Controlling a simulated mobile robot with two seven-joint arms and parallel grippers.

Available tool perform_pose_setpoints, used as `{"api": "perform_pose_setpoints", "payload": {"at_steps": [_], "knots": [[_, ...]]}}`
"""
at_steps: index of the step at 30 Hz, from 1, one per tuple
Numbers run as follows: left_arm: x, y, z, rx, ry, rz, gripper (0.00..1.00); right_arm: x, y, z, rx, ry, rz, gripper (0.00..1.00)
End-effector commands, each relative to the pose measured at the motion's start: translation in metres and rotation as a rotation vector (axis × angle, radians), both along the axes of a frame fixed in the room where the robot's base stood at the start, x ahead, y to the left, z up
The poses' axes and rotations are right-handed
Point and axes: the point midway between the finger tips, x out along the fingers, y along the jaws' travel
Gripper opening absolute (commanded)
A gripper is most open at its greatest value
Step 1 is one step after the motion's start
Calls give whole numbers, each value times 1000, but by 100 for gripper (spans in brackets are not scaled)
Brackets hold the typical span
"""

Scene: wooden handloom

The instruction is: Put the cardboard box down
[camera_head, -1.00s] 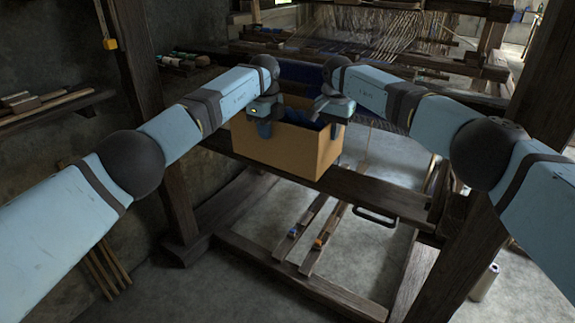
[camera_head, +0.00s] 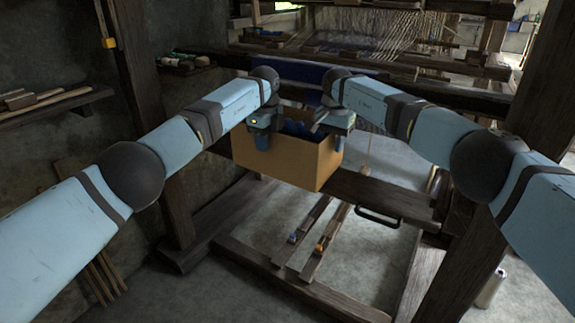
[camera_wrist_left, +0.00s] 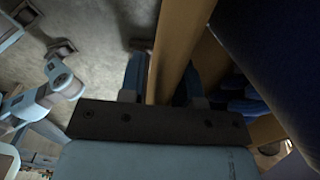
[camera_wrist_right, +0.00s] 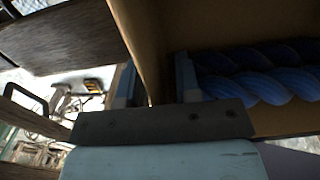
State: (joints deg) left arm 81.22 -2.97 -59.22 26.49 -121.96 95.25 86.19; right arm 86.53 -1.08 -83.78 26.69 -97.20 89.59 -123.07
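The cardboard box (camera_head: 292,162) is open-topped and tan, with blue twisted yarn (camera_head: 297,129) inside. It hangs between my two grippers in front of the loom's dark beam. My left gripper (camera_head: 263,138) has its fingers either side of the box's left wall; in the left wrist view that wall (camera_wrist_left: 172,52) runs between the fingers. My right gripper (camera_head: 328,130) grips the right wall; in the right wrist view the wall (camera_wrist_right: 146,45) passes between its fingers, with the blue yarn (camera_wrist_right: 262,85) beside it. The box's underside is hidden.
The loom's front beam (camera_head: 385,194) runs behind and right of the box. Wooden treadles (camera_head: 322,243) lie below over the floor. Thick posts stand left (camera_head: 150,110) and right (camera_head: 470,215). A wall shelf (camera_head: 50,110) holds wooden pieces at left.

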Motion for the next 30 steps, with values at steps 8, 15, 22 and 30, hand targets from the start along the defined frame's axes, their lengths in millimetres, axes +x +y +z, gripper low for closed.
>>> {"api": "perform_pose_setpoints", "payload": {"at_steps": [8,15,22,30], "knots": [[0,0,20,0,-1,0,31,0,0,0,0,0,0,31],[0,0,72,0,-4,1,31,0,0,0,0,0,0,31],[0,0,109,1,-2,1,31,0,0,-1,0,0,0,31],[-1,0,121,0,0,0,31,0,0,12,0,-1,0,31]]}}
